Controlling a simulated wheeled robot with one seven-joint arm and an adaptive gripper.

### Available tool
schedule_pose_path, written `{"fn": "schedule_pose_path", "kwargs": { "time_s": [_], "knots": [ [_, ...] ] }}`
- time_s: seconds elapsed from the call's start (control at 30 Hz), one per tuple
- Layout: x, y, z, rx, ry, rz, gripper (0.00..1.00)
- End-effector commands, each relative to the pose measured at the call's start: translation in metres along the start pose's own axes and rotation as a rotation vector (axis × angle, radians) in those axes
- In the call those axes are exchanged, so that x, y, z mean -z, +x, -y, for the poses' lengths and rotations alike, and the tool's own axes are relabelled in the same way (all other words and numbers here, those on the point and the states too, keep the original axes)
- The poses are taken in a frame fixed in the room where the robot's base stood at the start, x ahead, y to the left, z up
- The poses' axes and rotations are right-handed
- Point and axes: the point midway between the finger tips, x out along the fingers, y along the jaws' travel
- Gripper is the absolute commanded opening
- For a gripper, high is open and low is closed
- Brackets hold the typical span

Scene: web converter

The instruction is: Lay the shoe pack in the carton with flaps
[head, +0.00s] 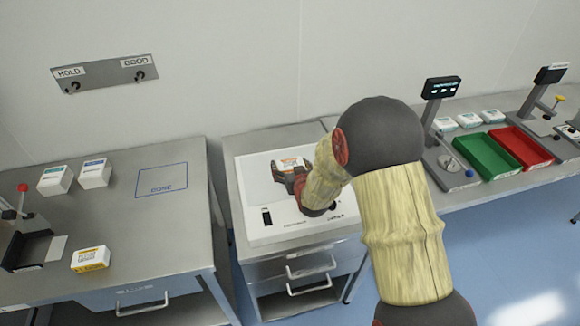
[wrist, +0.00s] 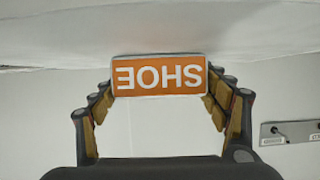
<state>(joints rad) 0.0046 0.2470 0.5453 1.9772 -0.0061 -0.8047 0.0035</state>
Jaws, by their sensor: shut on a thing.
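The shoe pack (wrist: 160,76) is a white pack with an orange label reading SHOE, upside down in the wrist view. It also shows in the head view as a small white and orange pack (head: 291,163) above the white panel. My gripper (head: 288,177) is shut on it, with a finger at each side of the pack in the wrist view (wrist: 160,92). The gap under the pack, if any, is hard to judge. I cannot make out a carton with flaps in either view.
A white panel (head: 256,198) with a dark slot lies on the middle steel cabinet. The left table holds white boxes (head: 95,173), a yellow-white box (head: 90,259) and a blue outlined zone (head: 162,180). Green (head: 488,153) and red (head: 522,146) trays are at right.

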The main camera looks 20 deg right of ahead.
Motion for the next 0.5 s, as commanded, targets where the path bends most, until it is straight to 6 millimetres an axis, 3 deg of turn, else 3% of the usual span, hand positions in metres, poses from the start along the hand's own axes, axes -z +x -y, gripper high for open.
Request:
{"fn": "schedule_pose_path", "kwargs": {
  "time_s": [0.23,0.27,0.5],
  "knots": [
    [-0.0018,0.001,0.0001,0.0,0.0,-0.002,0.46],
    [-0.0025,0.0009,0.0001,0.0,0.0,0.0,0.76],
    [-0.0014,0.0005,0.0001,0.0,0.0,0.0,0.89]
  ]
}}
